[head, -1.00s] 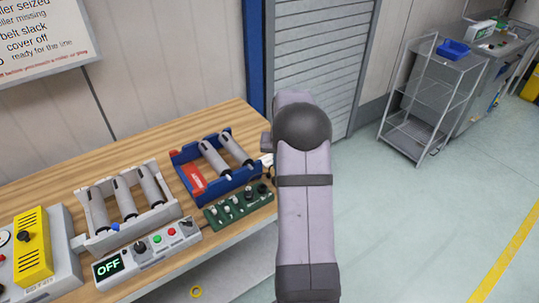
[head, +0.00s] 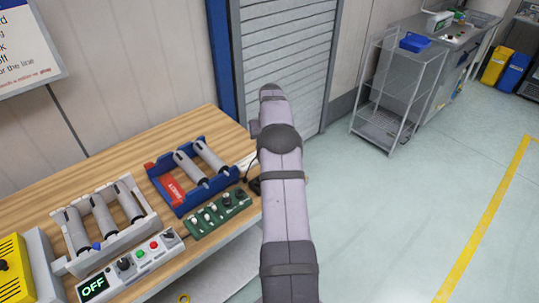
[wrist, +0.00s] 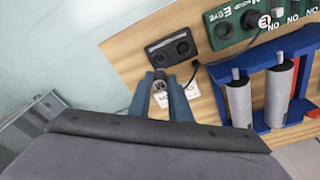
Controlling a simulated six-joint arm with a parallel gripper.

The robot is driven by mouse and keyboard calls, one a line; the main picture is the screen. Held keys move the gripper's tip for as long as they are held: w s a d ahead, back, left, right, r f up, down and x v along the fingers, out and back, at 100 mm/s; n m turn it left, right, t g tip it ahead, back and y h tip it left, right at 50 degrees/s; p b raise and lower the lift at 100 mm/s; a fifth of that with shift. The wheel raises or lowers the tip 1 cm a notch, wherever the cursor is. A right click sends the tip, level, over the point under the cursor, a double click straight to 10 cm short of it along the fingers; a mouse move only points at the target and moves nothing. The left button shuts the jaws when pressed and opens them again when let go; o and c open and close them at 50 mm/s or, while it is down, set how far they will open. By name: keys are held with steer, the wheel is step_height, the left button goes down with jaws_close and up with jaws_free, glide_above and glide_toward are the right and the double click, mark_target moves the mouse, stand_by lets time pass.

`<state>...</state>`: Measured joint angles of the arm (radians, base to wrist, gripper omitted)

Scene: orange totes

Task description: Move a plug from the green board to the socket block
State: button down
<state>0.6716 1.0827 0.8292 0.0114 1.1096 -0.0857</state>
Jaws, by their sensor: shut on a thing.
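The green board (head: 236,203) lies near the table's front right edge, with several white and dark plugs on it; part of it (wrist: 226,38) also shows at the top of the wrist view. The black socket block (wrist: 170,48), with two round openings, lies beside the board; in the head view my arm partly covers it. My gripper (wrist: 160,84) is shut on a small grey plug (wrist: 160,86), whose round end shows between the fingertips. The plug is apart from the socket block, just below it in the wrist view. My gripper is hidden in the head view.
A blue tray with grey rollers (head: 180,208) stands behind the board. A white roller rack (head: 150,222) and a control panel reading OFF (head: 95,288) are at left. A black cord (wrist: 194,76) and a white label (wrist: 183,103) lie near the socket block.

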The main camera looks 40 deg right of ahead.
steer(key=shift+f+b, duration=1.9)
steer(key=shift+f, duration=0.65)
steer(key=shift+f+b, duration=0.5)
steer(key=shift+f, duration=0.6)
steer(key=c, duration=1.6)
jaws_free()
steer(key=shift+o, duration=0.2)
steer(key=shift+r, duration=0.15)
step_height(320, 180, up, 7)
steer(key=b, duration=0.2)
steer(key=shift+s+a+b, duration=0.25)
steer(key=shift+s+b, duration=0.1)
steer(key=shift+s, duration=0.05)
steer(key=shift+a, duration=0.1)
